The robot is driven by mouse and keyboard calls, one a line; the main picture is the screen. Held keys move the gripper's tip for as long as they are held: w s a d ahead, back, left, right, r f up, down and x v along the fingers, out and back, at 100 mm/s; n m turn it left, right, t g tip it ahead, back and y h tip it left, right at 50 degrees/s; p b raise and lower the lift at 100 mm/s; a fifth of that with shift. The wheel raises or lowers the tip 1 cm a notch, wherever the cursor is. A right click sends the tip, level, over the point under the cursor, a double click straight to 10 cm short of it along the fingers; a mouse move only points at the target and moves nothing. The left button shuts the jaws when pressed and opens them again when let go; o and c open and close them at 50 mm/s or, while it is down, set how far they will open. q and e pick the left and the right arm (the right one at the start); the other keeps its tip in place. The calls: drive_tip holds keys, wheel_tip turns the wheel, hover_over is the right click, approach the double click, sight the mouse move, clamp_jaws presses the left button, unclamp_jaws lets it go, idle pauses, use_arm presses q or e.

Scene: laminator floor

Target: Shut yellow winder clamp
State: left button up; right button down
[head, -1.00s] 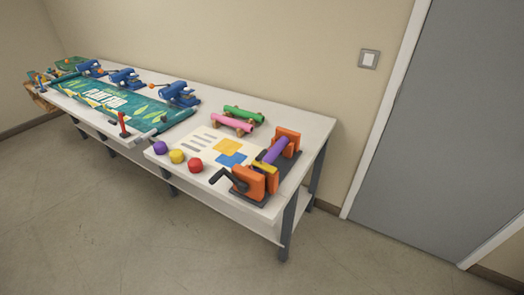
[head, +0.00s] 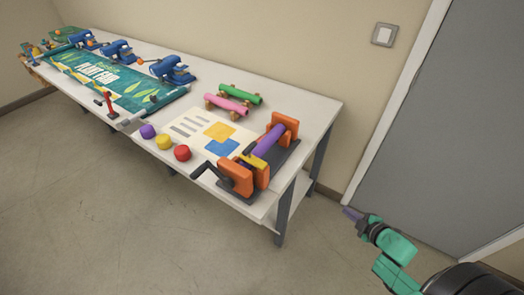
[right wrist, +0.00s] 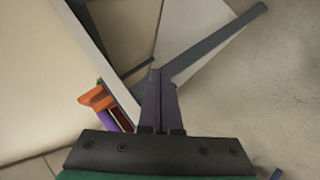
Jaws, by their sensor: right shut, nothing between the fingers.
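The winder stands at the near right end of the long white table, with orange end blocks (head: 236,177), a purple roll (head: 268,142) and a black crank (head: 208,170). A small yellow part (head: 254,161), seemingly the yellow clamp, sits by the near orange block; I cannot tell whether it is open or shut. My right gripper (head: 349,213) is shut and empty, right of the table and apart from the winder. In the right wrist view its fingers (right wrist: 158,78) are together, and an orange winder block (right wrist: 97,98) shows to their left. My left gripper is not in view.
Purple, yellow (head: 163,142) and red (head: 182,153) knobs line the front edge of the white table (head: 290,98). Pink (head: 226,90) and green rolls lie behind. A green banner (head: 115,82) and blue clamps (head: 172,70) fill the left. The floor in front is clear.

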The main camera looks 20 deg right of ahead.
drive_tip(key=w+a+r+n+t+y, duration=0.1)
drive_tip(key=w+a+r+n+y, duration=0.1)
drive_tip(key=r, duration=0.3)
drive_tip(key=w+a+r+n+t+y, duration=0.1)
drive_tip(key=w+a+r+n, duration=0.15)
drive_tip(key=r, duration=0.25)
drive_tip(key=n+y, duration=0.7)
drive_tip(key=n, duration=0.2)
approach(252, 149)
drive_tip(key=r+v, duration=0.1)
drive_tip(key=v, duration=0.6)
drive_tip(key=shift+g, duration=0.4)
drive_tip(key=x, duration=0.4)
drive_tip(key=p+x, duration=0.1)
drive_tip(key=x, duration=0.8)
drive_tip(key=shift+w+d, duration=0.25)
drive_tip(key=shift+d, duration=0.05)
drive_tip(key=shift+w+a+f+p, duration=0.1)
drive_tip(key=shift+w+a+p, duration=0.15)
drive_tip(key=shift+p, duration=0.1)
drive_tip(key=shift+w+a+f, duration=0.1)
drive_tip(key=shift+a, duration=0.05)
